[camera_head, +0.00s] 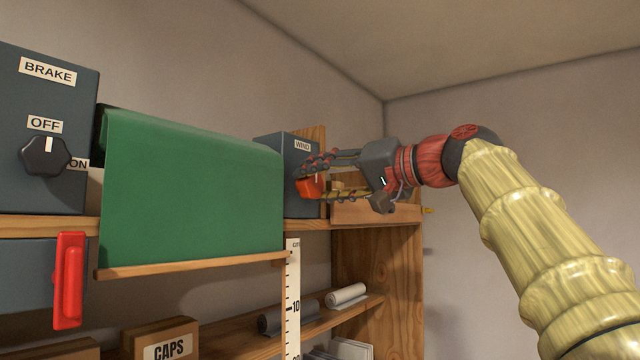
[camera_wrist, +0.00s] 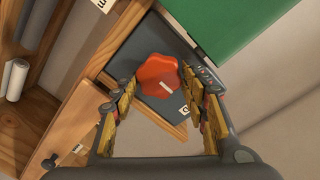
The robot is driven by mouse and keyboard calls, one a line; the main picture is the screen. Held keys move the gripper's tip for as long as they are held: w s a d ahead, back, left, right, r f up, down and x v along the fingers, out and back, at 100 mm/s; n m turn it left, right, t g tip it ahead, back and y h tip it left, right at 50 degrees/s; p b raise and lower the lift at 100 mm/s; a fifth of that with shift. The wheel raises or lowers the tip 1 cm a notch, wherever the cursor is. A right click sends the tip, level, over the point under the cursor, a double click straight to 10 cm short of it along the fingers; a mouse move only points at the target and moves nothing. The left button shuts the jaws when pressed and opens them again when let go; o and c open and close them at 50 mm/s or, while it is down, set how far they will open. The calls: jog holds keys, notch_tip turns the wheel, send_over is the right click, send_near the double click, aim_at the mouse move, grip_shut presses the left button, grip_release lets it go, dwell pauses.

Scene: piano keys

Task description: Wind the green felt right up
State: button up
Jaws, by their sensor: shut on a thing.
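The green felt (camera_head: 190,190) hangs from a roller with a wooden bar (camera_head: 190,265) along its lower edge, level with the top of a white scale (camera_head: 293,290). Right of it is a dark box (camera_head: 270,150) labelled WIND, with an orange-red knob (camera_head: 308,187) on its side. My gripper (camera_head: 318,178) reaches in from the right and is shut on the knob. In the wrist view the lobed knob (camera_wrist: 157,75) with a white mark lies between my fingers, and part of the green felt (camera_wrist: 230,25) shows above.
A brake box (camera_head: 75,100) with a black knob (camera_head: 45,156) stands at the left; the knob's white mark points up toward OFF. A red handle (camera_head: 69,280) hangs below it. Shelves below hold a CAPS box (camera_head: 160,340) and rolls (camera_head: 345,295). A wooden tray (camera_head: 375,210) sits under my gripper.

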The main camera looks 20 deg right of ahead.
jog(key=shift+w+f, duration=0.1)
jog(key=shift+f, duration=0.05)
jog(key=o, duration=1.1)
jog(key=shift+o, duration=0.3)
jog(key=v, duration=1.2)
